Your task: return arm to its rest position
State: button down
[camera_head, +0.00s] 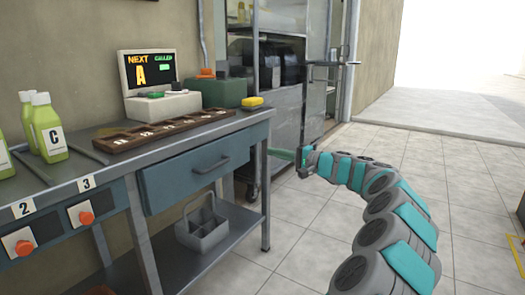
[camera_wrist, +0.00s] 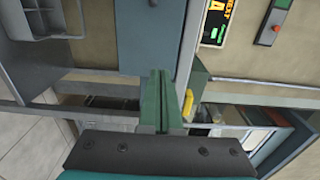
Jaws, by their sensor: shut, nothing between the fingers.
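My arm reaches in from the lower right of the head view. My gripper (camera_head: 284,154) is beyond the right end of the workbench (camera_head: 235,125), at about the height of the blue drawer (camera_head: 195,167), with free space around it. In the wrist view my gripper (camera_wrist: 161,78) shows its two green fingers together, with nothing between them. The drawer front also shows in the wrist view (camera_wrist: 146,35). I cannot tell how far the fingers are from the bench edge.
On the bench are bottles (camera_head: 47,130), a slotted wooden rack (camera_head: 160,130), a display (camera_head: 148,72), a green box (camera_head: 217,93) and a yellow object (camera_head: 252,101). A grey caddy (camera_head: 202,228) sits on the lower shelf. A glass-doored cabinet (camera_head: 290,90) stands behind.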

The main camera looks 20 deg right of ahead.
jog(key=s+a+r+n+g+y+p, duration=0.1)
jog(key=s+a+r+n+g, duration=0.1)
jog(key=s+a, duration=0.35)
jog(key=s+a+r+n+g+y+p, duration=0.1)
jog(key=s+a+n+g, duration=0.15)
jog(key=a, duration=0.65)
jog(key=s+a+r+n+g, duration=0.1)
jog(key=s+a+r+g, duration=0.2)
jog(key=a, duration=0.4)
jog(key=s+a+f+n+g+h+p, duration=0.1)
jog(key=s+a+f+n+g, duration=0.1)
jog(key=s+a, duration=0.35)
jog(key=s+a+f+n+g+h+p, duration=0.1)
jog(key=s+a+f+g, duration=0.15)
jog(key=s, duration=0.55)
jog(key=s+f+n+g+h+p, duration=0.1)
jog(key=s+f+h, duration=0.2)
jog(key=s, duration=0.5)
jog(key=s+f+n+g+h+p, duration=0.15)
jog(key=s+f, duration=0.25)
jog(key=s, duration=0.4)
jog(key=s+d+f+h, duration=0.2)
jog(key=s+d, duration=0.3)
jog(key=s, duration=0.3)
jog(key=s+d+f+g+h+p, duration=0.1)
jog(key=s+d+f+h, duration=0.2)
jog(key=s+d, duration=0.3)
jog(key=shift+s+d+f+m+h, duration=0.35)
jog(key=shift+s+h, duration=0.4)
jog(key=shift+s, duration=0.4)
